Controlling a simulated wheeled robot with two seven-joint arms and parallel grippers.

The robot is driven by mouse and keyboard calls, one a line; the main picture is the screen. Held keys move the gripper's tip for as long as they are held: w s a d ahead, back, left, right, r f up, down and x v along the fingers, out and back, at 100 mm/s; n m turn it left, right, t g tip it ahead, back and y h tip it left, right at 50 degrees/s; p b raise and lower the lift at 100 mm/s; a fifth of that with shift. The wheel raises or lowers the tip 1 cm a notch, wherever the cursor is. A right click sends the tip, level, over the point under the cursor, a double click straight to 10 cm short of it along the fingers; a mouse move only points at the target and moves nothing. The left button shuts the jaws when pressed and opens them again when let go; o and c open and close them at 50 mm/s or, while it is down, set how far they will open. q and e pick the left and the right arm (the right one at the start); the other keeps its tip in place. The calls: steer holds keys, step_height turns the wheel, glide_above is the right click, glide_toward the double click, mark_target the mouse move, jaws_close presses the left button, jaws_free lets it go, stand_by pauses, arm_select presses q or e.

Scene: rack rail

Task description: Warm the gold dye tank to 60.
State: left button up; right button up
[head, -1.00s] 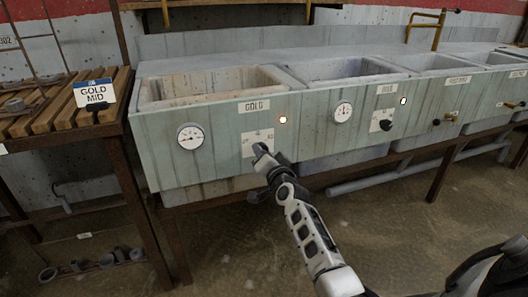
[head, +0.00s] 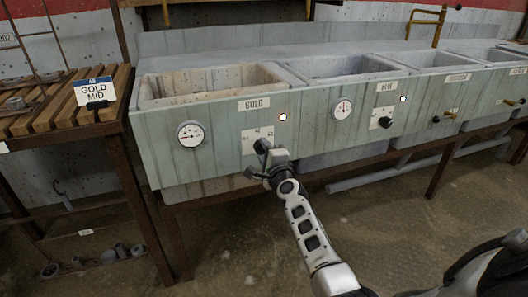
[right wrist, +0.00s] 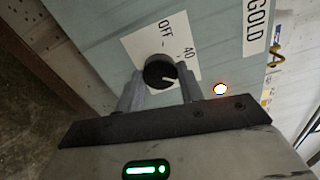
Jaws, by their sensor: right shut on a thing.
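In the right wrist view the knob (right wrist: 159,71) has a white pointer line directed to the lower right, past the 40 mark; OFF and 40 are readable. My right gripper (head: 265,159) is shut on the knob, its fingers on either side (right wrist: 160,92). My left gripper is out of view.
A lit lamp (head: 283,117) is just right of the gold dial. More basins with gauges, knobs and lamps continue right, beginning with a second basin (head: 343,66). A slatted wooden bench (head: 50,112) with a GOLD MID sign (head: 95,91) stands left. The floor in front is open.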

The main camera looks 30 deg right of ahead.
steer(key=m, duration=0.4)
steer(key=shift+f, duration=0.1)
stand_by(0.6)
steer(key=o, duration=1)
steer(key=shift+s+a, duration=0.1)
steer(key=shift+s, duration=0.05)
